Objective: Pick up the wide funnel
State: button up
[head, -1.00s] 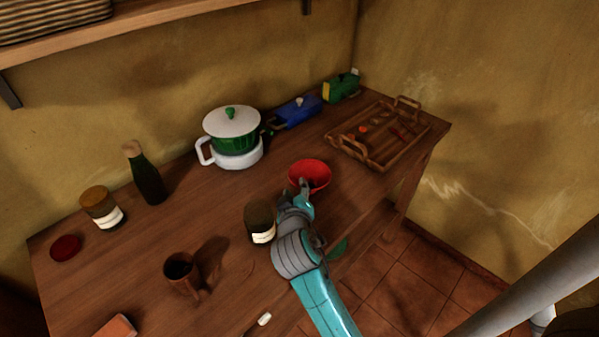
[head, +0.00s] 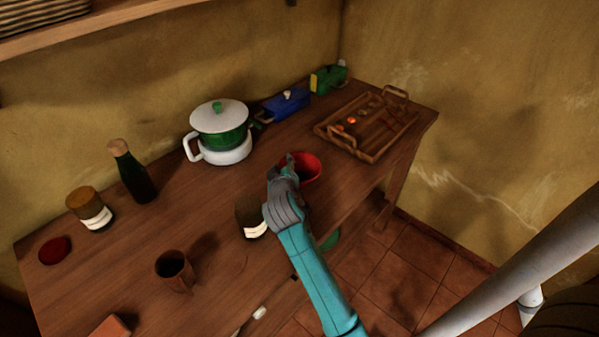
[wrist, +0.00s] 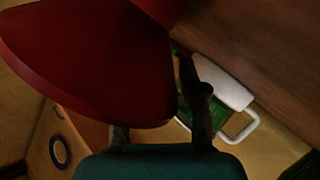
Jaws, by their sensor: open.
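The wide funnel is red (head: 309,170) and stands on the wooden table near its right front edge, partly hidden behind my gripper in the head view. In the wrist view the red funnel (wrist: 95,65) fills the upper left, very close to the camera. My gripper (head: 284,168) is at the funnel's left side in the head view. In the wrist view its two dark fingers (wrist: 160,115) are apart, with the funnel's red wall in front of and partly over them. I cannot tell whether they touch it.
A dark-lidded jar (head: 249,217) stands just left of my arm. A wooden tray (head: 372,155) lies behind the funnel to the right.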

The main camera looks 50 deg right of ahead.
grip_shut()
jog(key=shift+f, duration=0.1)
dwell(0.3)
notch_tip(320, 180, up, 10)
dwell(0.5)
